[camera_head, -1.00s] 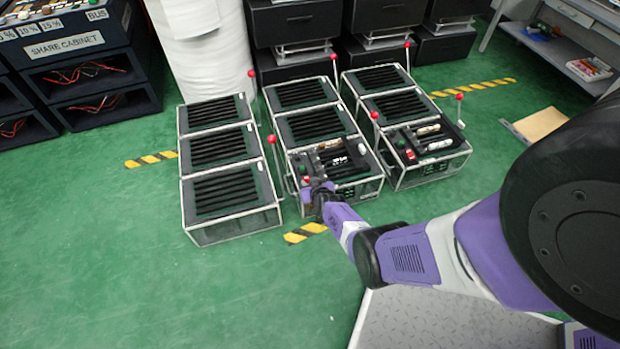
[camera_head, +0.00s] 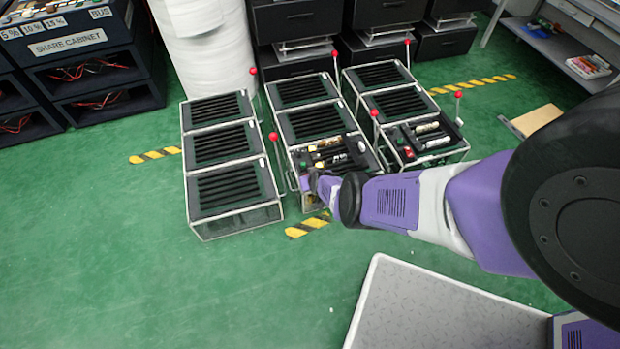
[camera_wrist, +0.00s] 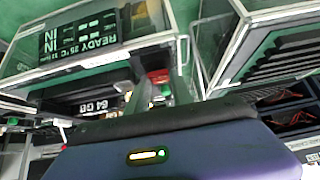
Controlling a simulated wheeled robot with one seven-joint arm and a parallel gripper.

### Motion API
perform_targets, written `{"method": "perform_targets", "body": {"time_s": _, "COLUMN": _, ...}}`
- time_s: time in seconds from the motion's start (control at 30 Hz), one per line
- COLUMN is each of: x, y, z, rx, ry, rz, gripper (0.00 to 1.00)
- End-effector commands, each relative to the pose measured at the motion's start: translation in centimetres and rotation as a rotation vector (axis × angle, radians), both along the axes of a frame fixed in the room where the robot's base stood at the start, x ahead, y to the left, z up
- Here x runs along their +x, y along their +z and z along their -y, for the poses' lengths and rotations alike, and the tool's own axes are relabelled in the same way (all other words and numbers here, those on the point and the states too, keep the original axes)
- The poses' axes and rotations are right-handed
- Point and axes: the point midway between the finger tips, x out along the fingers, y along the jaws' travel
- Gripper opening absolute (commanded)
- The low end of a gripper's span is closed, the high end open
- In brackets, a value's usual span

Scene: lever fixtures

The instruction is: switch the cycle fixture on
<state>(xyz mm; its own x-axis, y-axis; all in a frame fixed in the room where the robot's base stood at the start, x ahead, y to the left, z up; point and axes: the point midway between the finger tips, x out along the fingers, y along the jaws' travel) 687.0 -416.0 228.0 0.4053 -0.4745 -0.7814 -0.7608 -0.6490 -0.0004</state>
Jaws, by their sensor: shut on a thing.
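The fixtures are black boxes in pale frames, standing in three rows on the floor. My gripper (camera_head: 312,186) is at the front left corner of the middle row's front fixture (camera_head: 340,180). In the wrist view my gripper (camera_wrist: 162,80) is shut around a small red part (camera_wrist: 159,75) on that fixture, with a green part close by. The fingers partly hide the red part. A dark display (camera_wrist: 85,35) reading READY shows on the fixture's face. No label reading "cycle" is legible. My wrist hides part of the fixture in the head view.
Levers with red balls stand beside the rows, one (camera_head: 273,137) between the left and middle rows, another (camera_head: 374,112) left of the right front fixture (camera_head: 425,140). The left front fixture (camera_head: 235,190) is close by. Green floor (camera_head: 120,260) is clear at the left.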

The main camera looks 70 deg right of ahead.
Motion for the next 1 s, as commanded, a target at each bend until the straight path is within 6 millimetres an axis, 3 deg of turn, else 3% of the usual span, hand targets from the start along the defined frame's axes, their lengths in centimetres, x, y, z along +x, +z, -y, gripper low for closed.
{"method": "perform_targets", "body": {"time_s": 0.23, "x": 0.1, "y": 0.0, "z": -0.1, "rx": 0.001, "ry": 0.002, "rz": 0.000, "gripper": 0.00}}
{"method": "perform_targets", "body": {"time_s": 0.27, "x": 0.1, "y": 0.0, "z": -0.1, "rx": 0.001, "ry": 0.002, "rz": 0.000, "gripper": 0.33}}
{"method": "perform_targets", "body": {"time_s": 0.33, "x": 0.1, "y": 0.0, "z": -0.1, "rx": 0.001, "ry": 0.002, "rz": 0.000, "gripper": 0.47}}
{"method": "perform_targets", "body": {"time_s": 0.37, "x": 0.1, "y": 0.0, "z": -0.1, "rx": 0.001, "ry": 0.002, "rz": 0.000, "gripper": 0.49}}
{"method": "perform_targets", "body": {"time_s": 0.73, "x": -0.1, "y": 0.2, "z": -0.1, "rx": 0.000, "ry": 0.001, "rz": 0.000, "gripper": 0.49}}
{"method": "perform_targets", "body": {"time_s": 1.0, "x": -1.0, "y": 2.5, "z": -1.2, "rx": 0.000, "ry": 0.002, "rz": -0.002, "gripper": 0.49}}
